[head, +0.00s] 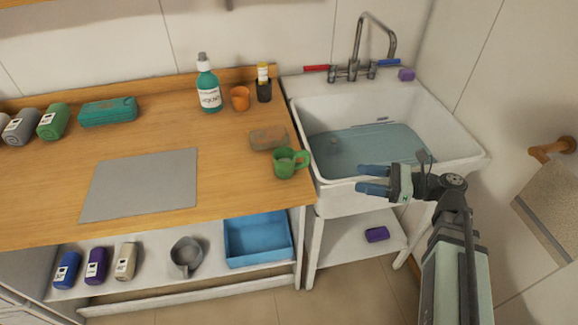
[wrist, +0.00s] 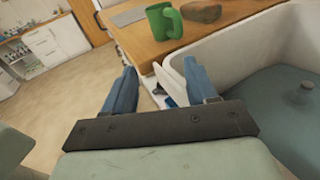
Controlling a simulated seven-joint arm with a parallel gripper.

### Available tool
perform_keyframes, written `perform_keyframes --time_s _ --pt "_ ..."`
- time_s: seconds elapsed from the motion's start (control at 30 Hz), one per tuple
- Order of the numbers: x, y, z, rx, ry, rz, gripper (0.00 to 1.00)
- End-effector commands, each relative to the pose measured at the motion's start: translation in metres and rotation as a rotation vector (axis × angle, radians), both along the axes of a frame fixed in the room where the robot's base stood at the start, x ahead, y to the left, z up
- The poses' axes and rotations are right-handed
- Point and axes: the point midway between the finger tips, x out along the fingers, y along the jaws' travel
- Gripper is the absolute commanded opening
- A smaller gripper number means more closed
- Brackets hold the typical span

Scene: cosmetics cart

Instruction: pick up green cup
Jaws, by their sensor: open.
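The green cup (head: 287,164) stands upright on the wooden counter near its right front corner, with its handle pointing right in the head view. It also shows in the wrist view (wrist: 164,21) at the top, beyond my fingers. My gripper (head: 359,179) has blue fingers and is over the front edge of the sink, to the right of the cup and apart from it. In the wrist view my gripper (wrist: 160,78) is open, with nothing between the fingers.
A brown block (head: 268,138) lies right behind the cup. The sink (head: 450,155) with water is to the right. A grey mat (head: 140,184) lies on the counter (head: 235,190). An orange cup (head: 240,98) and a teal bottle (head: 209,88) stand at the back. A blue tray (head: 258,257) is on the shelf below.

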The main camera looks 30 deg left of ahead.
Motion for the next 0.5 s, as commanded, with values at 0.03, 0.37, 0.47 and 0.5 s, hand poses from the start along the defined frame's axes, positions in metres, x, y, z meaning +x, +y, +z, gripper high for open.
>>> perform_keyframes --time_s 0.03,0.37,0.47,0.5 --pt "0.006 0.005 0.003 0.022 -0.006 -0.015 0.57" --pt "0.014 0.034 0.011 0.085 -0.025 -0.062 0.57" --pt "0.010 0.048 0.011 0.084 -0.025 -0.062 0.57" --pt "0.008 0.054 0.011 0.084 -0.025 -0.061 0.57"
